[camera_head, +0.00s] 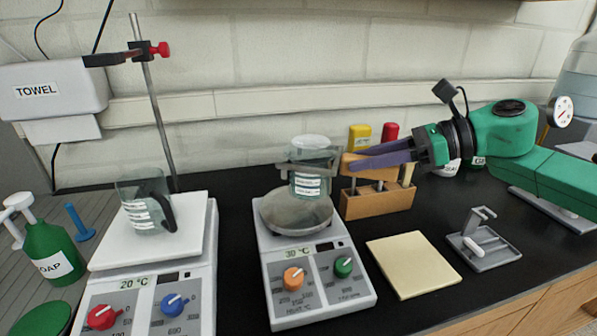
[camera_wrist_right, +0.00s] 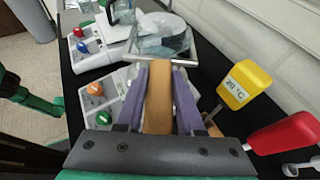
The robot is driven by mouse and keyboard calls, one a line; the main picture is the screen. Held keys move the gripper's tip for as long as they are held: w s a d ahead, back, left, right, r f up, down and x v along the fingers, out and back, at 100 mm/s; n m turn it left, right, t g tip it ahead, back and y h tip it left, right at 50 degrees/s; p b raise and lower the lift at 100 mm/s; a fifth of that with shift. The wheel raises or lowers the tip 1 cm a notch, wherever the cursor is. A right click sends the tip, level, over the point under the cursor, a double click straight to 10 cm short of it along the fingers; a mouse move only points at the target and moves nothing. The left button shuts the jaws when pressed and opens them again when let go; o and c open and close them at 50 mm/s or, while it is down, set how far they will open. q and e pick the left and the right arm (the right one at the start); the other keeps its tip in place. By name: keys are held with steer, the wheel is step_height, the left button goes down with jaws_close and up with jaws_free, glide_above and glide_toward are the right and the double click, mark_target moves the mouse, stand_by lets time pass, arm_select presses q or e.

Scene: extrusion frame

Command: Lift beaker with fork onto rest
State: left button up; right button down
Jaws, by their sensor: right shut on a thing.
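A clear beaker (camera_head: 310,185) with white labels is at the round plate (camera_head: 298,212) of the 30 °C hotplate; I cannot tell whether its base touches. The fork's grey metal end (camera_head: 297,158) is around the beaker's upper part; it also shows in the right wrist view (camera_wrist_right: 191,67). The fork's tan handle (camera_wrist_right: 158,100) is between the purple fingers of my right gripper (camera_head: 381,156), which is shut on it. A flat beige pad (camera_head: 414,262) and a small grey metal stand (camera_head: 478,250) lie on the bench; I cannot tell which is the rest. My left gripper does not show.
A second beaker (camera_head: 148,205) stands on the 20 °C hotplate (camera_head: 105,258) at left, beside a clamp rod (camera_head: 152,110). A wooden block (camera_head: 380,200) stands behind, with yellow (camera_head: 359,135) and red (camera_head: 390,131) handles nearby.

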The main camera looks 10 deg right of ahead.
steer(key=shift+s+d, duration=0.3)
steer(key=shift+d, duration=0.25)
steer(key=shift+s+d, duration=0.3)
steer(key=shift+d, duration=0.25)
steer(key=s+d+b, duration=0.3)
steer(key=s+d, duration=0.1)
steer(key=d, duration=0.4)
steer(key=s+d+b, duration=0.3)
steer(key=s+d, duration=0.2)
steer(key=d, duration=0.4)
steer(key=shift+s+b, duration=0.2)
steer(key=shift+b, duration=0.15)
stand_by(0.4)
steer(key=shift+f, duration=0.1)
